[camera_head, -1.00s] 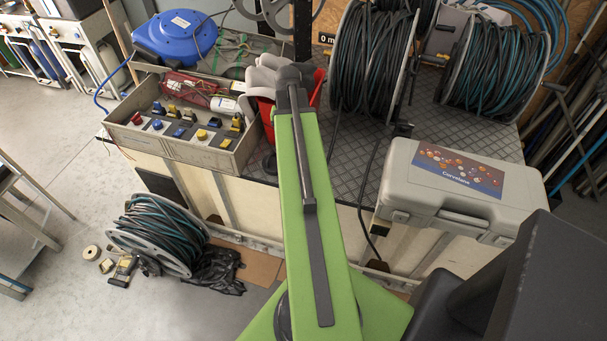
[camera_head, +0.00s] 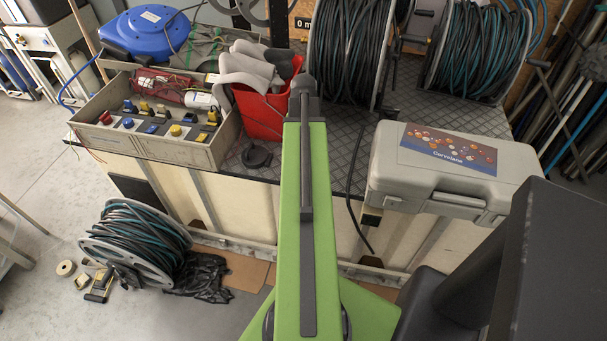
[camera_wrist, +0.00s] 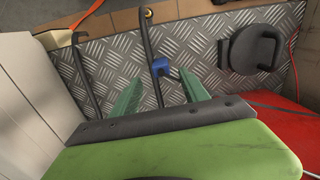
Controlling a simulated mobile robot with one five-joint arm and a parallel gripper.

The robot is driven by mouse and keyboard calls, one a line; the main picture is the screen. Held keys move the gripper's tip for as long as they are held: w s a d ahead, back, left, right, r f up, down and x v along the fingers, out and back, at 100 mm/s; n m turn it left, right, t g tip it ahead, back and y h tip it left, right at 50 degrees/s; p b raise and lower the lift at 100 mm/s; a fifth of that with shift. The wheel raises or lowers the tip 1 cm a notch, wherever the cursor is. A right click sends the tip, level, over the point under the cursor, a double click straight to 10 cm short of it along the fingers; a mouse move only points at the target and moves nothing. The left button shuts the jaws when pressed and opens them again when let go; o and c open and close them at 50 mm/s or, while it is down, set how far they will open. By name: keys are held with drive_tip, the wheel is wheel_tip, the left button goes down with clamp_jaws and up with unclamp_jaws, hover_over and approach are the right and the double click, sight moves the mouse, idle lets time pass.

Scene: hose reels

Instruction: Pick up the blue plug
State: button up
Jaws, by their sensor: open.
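The blue plug (camera_wrist: 160,66) shows in the wrist view on the diamond-pattern metal bench top, at the end of a black cable (camera_wrist: 150,35). My gripper (camera_wrist: 160,77) is open, with its two green fingers spread on either side of the view of the plug. The plug appears in line with the gap, slightly beyond the fingertips, and nothing is held. I cannot tell the height of the fingers above the bench. In the head view my green arm hides the gripper, and I cannot make out the plug there.
A red bucket (camera_head: 262,115) with grey gloves and a round black object (camera_head: 257,156) are left of my arm. A grey case (camera_head: 455,170) stands right. Cable reels (camera_head: 348,50) stand behind. A tray of switches (camera_head: 160,135) and a blue reel (camera_head: 150,35) are farther left.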

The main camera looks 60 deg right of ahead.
wheel_tip(320, 180, down, 8)
drive_tip(key=b, duration=0.6)
drive_tip(key=shift+w+a+r, duration=0.1)
drive_tip(key=shift+a, duration=0.05)
drive_tip(key=shift+r, duration=0.2)
drive_tip(key=shift+c, duration=0.2)
clamp_jaws()
